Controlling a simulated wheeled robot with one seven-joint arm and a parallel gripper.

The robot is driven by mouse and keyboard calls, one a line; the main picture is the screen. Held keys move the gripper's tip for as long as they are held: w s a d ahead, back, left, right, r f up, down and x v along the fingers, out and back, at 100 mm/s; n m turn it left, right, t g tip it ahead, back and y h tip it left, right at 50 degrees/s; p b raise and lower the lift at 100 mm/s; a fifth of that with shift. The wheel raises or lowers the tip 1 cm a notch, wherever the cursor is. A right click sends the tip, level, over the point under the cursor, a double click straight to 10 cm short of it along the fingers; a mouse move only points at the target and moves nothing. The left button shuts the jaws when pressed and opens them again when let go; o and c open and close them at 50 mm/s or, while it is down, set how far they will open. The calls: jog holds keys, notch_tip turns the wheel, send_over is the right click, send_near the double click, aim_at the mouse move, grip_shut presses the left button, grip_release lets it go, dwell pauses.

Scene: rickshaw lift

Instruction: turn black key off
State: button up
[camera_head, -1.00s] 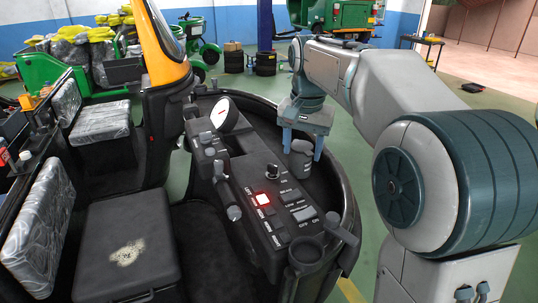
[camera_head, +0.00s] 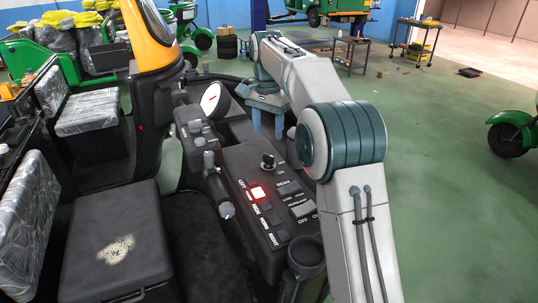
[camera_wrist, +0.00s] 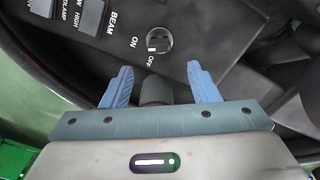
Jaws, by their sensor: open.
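The black key (camera_head: 268,162) is a small knob with a grip bar, standing at the far end of the black control panel (camera_head: 243,165). In the wrist view the key (camera_wrist: 158,41) sits in a round socket, with ON and OFF printed beside it. I cannot tell which label it points to. My gripper (camera_head: 267,137) points down beyond the key, its two blue fingers apart. In the wrist view the open fingers (camera_wrist: 160,80) are clear of the key. A dark grey cylinder (camera_wrist: 153,90) shows between them; I cannot tell whether they touch it.
A red-lit button (camera_head: 258,192), BEAM switch (camera_head: 289,188) and other switches share the panel. A white dial (camera_head: 211,98) stands behind, and a grey lever (camera_head: 217,192) on the left. A dark cup-like holder (camera_head: 305,258) is in front. The green floor (camera_head: 455,220) on the right is open.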

aim_at(268, 154)
notch_tip(268, 154, down, 9)
jog(key=shift+d+r, duration=0.1)
dwell(0.3)
jog(key=c, duration=1)
